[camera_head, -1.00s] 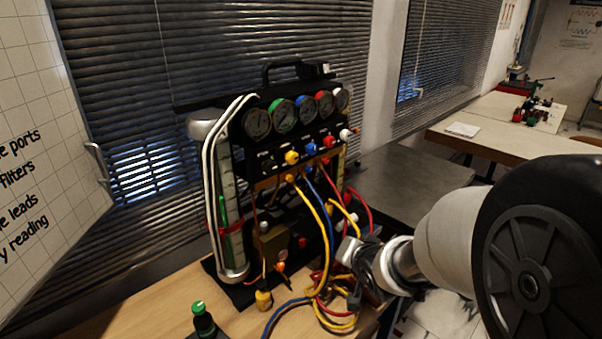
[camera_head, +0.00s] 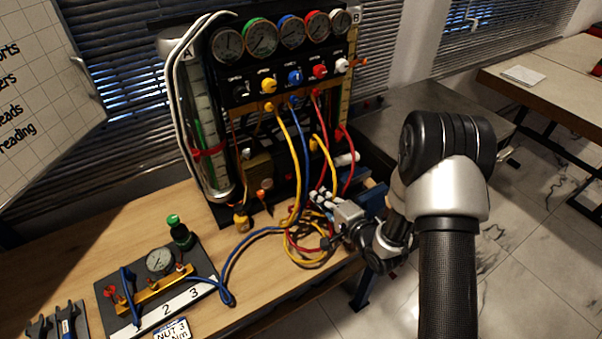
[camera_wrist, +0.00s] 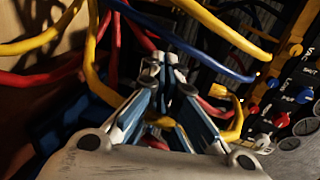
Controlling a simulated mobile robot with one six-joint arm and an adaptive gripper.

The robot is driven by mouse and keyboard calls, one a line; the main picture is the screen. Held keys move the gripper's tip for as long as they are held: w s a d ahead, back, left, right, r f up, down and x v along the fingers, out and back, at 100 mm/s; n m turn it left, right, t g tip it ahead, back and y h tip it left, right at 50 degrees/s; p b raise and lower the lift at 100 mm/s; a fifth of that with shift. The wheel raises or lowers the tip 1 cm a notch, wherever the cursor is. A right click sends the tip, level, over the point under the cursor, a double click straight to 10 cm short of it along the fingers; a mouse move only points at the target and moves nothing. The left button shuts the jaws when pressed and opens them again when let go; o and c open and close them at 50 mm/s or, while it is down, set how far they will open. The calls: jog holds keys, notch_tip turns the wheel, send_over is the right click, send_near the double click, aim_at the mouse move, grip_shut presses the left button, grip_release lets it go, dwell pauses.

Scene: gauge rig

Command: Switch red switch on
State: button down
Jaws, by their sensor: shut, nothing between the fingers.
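The gauge rig (camera_head: 255,120) stands at the back of the wooden bench, with a row of gauges on top. Below them is a row of coloured knobs, among them a red knob (camera_head: 320,71). A small red part (camera_head: 291,177) shows low on the rig's dark front, left of the yellow hose. I cannot tell which red part is the switch. My gripper (camera_head: 318,197) is low in front of the rig's right side, among the hoses, below the knobs. In the wrist view my gripper (camera_wrist: 160,75) is shut and empty; the red knob (camera_wrist: 281,119) is at the right.
Yellow, blue and red hoses (camera_head: 298,235) hang and loop around my gripper. A manifold board with a small gauge (camera_head: 160,260) lies at the front left, beside a green-capped bottle (camera_head: 180,233). A grey table (camera_head: 400,110) stands right of the rig.

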jog(key=shift+a, duration=0.15)
jog(key=b+x, duration=0.3)
jog(key=x, duration=1.1)
jog(key=shift+w+a+g+h+p, duration=0.15)
jog(key=shift+w+g+h+p, duration=0.3)
jog(key=shift+p, duration=0.25)
jog(key=shift+s+r, duration=0.1)
jog(key=shift+r+p, duration=0.55)
jog(key=shift+r, duration=0.2)
